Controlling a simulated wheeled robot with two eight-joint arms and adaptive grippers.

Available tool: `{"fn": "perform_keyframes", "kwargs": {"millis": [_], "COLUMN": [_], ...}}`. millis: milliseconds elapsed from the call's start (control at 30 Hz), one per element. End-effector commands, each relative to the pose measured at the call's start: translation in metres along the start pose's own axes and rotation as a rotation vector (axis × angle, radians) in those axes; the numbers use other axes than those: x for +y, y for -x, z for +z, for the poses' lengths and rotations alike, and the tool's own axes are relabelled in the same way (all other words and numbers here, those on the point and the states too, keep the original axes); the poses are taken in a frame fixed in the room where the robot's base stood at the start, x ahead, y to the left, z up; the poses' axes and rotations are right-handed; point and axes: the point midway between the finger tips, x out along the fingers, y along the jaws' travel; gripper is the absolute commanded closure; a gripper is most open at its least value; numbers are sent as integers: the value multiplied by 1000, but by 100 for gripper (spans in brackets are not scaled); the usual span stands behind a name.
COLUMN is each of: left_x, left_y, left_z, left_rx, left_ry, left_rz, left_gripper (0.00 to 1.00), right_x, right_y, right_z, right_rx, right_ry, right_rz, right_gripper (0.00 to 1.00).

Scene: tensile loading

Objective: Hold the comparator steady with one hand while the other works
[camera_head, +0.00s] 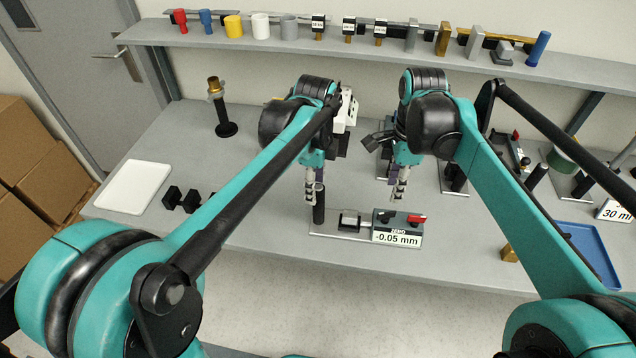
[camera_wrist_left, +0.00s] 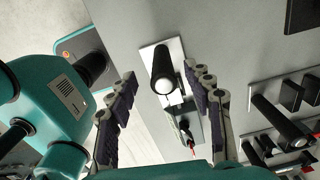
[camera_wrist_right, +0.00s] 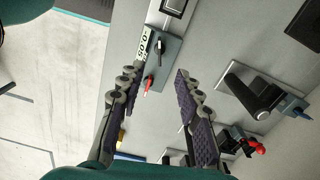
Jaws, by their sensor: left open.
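The comparator has a flat base plate (camera_head: 335,228), an upright black post (camera_head: 319,210) at its left end and a grey box (camera_head: 410,218) with a red lever (camera_head: 417,219) at its right. Its display reads -0.05 mm. My left gripper (camera_head: 314,188) is open above the post. In the left wrist view the post (camera_wrist_left: 163,78) shows between the spread fingers (camera_wrist_left: 165,84), apparently untouched. My right gripper (camera_head: 398,190) is open above and behind the box. In the right wrist view the red lever (camera_wrist_right: 148,84) appears between its fingertips (camera_wrist_right: 156,78).
A white tray (camera_head: 135,187) and black dumbbell-shaped weights (camera_head: 180,199) lie at the left. A black stand (camera_head: 224,128) is at the back left. A blue tray (camera_head: 590,250) and a 30 ml sign (camera_head: 617,212) are at the right. The shelf (camera_head: 400,53) spans the back.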

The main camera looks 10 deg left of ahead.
Motion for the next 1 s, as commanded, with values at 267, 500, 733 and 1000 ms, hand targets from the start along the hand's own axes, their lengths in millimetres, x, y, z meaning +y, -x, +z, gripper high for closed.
{"fn": "perform_keyframes", "kwargs": {"millis": [267,500,733,1000], "left_x": [-4,-3,-3,-2], "left_y": [-25,-62,-78,-79], "left_z": [-7,-7,-8,-8], "left_rx": [12,12,12,12], "left_ry": [-47,-45,-44,-43], "left_rz": [16,15,14,14], "left_gripper": [49,49,49,51], "right_x": [0,0,0,0], "right_y": [0,0,0,0], "right_z": [0,0,0,0], "right_rx": [0,0,0,0], "right_ry": [0,0,0,0], "right_rz": [0,0,0,0], "right_gripper": [66,66,66,66]}}
